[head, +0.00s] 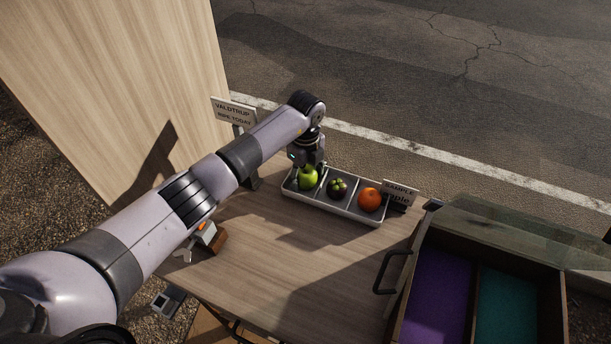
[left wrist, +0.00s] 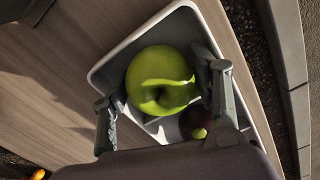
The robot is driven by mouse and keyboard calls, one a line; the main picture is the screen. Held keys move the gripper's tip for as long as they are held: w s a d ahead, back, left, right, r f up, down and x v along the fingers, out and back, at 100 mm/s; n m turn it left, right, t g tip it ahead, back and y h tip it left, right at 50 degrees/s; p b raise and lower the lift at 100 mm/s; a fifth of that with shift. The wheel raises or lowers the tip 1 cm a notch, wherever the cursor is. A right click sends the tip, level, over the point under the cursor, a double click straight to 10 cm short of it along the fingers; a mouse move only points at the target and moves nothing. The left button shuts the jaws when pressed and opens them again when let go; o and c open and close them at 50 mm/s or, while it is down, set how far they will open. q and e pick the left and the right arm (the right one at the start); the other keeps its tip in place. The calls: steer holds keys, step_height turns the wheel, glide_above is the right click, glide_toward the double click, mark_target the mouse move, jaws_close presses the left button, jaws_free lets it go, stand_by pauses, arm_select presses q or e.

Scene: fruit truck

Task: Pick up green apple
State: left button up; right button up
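The green apple (head: 308,179) sits in the left compartment of a grey three-part tray (head: 333,209) on the wooden counter. In the left wrist view the apple (left wrist: 160,78) fills the middle, with its stem hollow facing the camera. My left gripper (head: 308,165) is right above the apple, pointing down. In the left wrist view its two fingers (left wrist: 158,98) are spread on either side of the apple. A narrow gap shows at the left finger; I cannot tell whether the right finger touches. My right gripper is not in view.
A mangosteen (head: 337,188) and an orange (head: 369,200) lie in the tray's other compartments. A sample sign (head: 398,190) stands at the tray's right end, another sign (head: 234,112) behind the arm.

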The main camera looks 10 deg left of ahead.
arm_select(q)
steer(key=c, duration=0.9)
steer(key=shift+r, duration=0.1)
